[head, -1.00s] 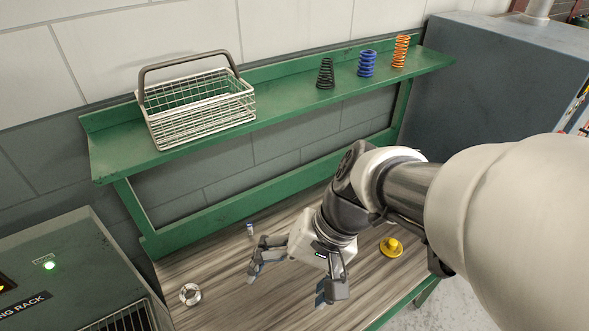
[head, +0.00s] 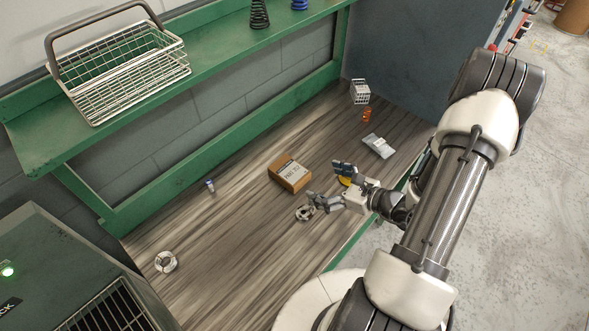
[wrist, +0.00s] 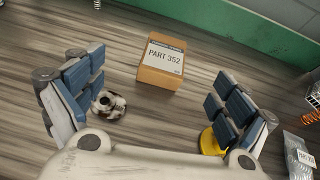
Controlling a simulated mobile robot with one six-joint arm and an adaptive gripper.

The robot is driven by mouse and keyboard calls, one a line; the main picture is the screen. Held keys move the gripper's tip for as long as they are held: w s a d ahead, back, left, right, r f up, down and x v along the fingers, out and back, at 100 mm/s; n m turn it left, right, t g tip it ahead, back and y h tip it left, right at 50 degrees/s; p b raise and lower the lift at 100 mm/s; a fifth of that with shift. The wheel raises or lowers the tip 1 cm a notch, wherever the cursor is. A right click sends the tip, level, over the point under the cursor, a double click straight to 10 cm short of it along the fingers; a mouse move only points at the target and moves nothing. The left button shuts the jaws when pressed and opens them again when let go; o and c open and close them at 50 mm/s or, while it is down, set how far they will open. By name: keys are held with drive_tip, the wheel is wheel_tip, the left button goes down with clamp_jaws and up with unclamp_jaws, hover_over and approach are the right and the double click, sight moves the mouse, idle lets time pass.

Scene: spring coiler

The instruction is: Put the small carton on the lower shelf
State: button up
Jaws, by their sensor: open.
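The small carton (head: 289,174) is a brown box with a white label. It sits on the wood-grain bench top (head: 235,215); in the wrist view the carton (wrist: 161,62) reads "PART 352". My gripper (head: 328,184) is open and empty, low over the bench, to the right of the carton and apart from it. In the wrist view the carton lies ahead, roughly centred between the two blue-padded fingers. One green shelf (head: 215,65) shows above the bench; I cannot tell whether it is the lower shelf.
A wire basket (head: 120,68) and springs stand on the green shelf. A metal ring (wrist: 108,104) and a yellow object (wrist: 210,142) lie near my fingers. A silver bag (head: 378,146), orange spring (head: 367,115) and small wire basket (head: 360,91) are at right. The bench left of the carton is mostly clear.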

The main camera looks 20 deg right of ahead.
drive_tip(key=d+f+m, duration=0.1)
drive_tip(key=h+b, duration=0.1)
drive_tip(key=b, duration=0.2)
approach(290, 170)
drive_tip(key=x, duration=0.5)
drive_tip(key=shift+w, duration=0.2)
drive_tip(key=b+x, duration=0.1)
drive_tip(key=x, duration=0.4)
drive_tip(key=shift+s+a+f, duration=0.1)
drive_tip(key=shift+f, duration=0.15)
drive_tip(key=c, duration=1.5)
drive_tip(key=shift+r, duration=0.2)
